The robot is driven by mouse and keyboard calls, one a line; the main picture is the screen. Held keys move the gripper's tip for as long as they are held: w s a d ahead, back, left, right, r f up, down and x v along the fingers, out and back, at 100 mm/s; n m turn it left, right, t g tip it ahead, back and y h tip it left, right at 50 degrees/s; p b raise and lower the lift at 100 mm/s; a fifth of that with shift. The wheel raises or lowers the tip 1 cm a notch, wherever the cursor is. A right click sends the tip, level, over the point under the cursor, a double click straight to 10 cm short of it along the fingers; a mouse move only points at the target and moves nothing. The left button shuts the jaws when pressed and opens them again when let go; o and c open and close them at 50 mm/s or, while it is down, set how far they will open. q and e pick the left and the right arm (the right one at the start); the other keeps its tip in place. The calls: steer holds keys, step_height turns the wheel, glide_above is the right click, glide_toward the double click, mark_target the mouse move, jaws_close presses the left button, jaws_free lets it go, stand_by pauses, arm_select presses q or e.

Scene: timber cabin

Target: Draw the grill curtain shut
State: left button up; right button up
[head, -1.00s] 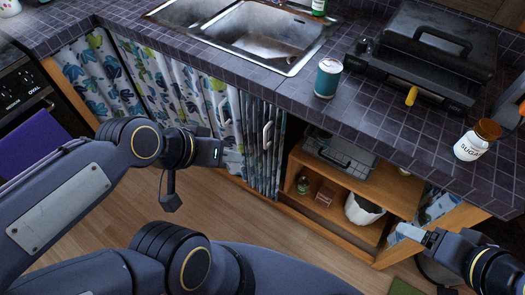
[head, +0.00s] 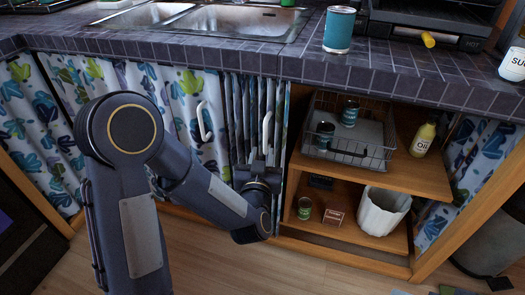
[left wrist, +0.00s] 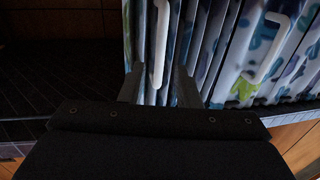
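The grill curtain (head: 240,112), with a leaf pattern, hangs in tight folds at the left side of the open shelf bay under the counter. A white handle (head: 267,132) hangs at its right edge; it also shows in the left wrist view (left wrist: 161,38). My left gripper (head: 262,164) is at the lower end of this handle. In the left wrist view its two fingers (left wrist: 158,84) stand apart, one on each side of the handle, with gaps showing. My right gripper is out of view.
The shelf bay (head: 350,193) right of the folds is uncovered, with a wire basket (head: 345,148), oil bottle (head: 423,140) and white bin (head: 381,211). Another white handle (head: 203,121) hangs left. A teal can (head: 339,30) and black grill (head: 445,17) stand on the counter.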

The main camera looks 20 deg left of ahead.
mark_target(265, 140)
arm_select(q)
steer(key=w, duration=0.5)
steer(key=w+a+b, duration=0.1)
steer(key=w, duration=0.1)
steer(key=shift+w+a+r, duration=0.1)
steer(key=shift+w, duration=0.05)
jaws_close()
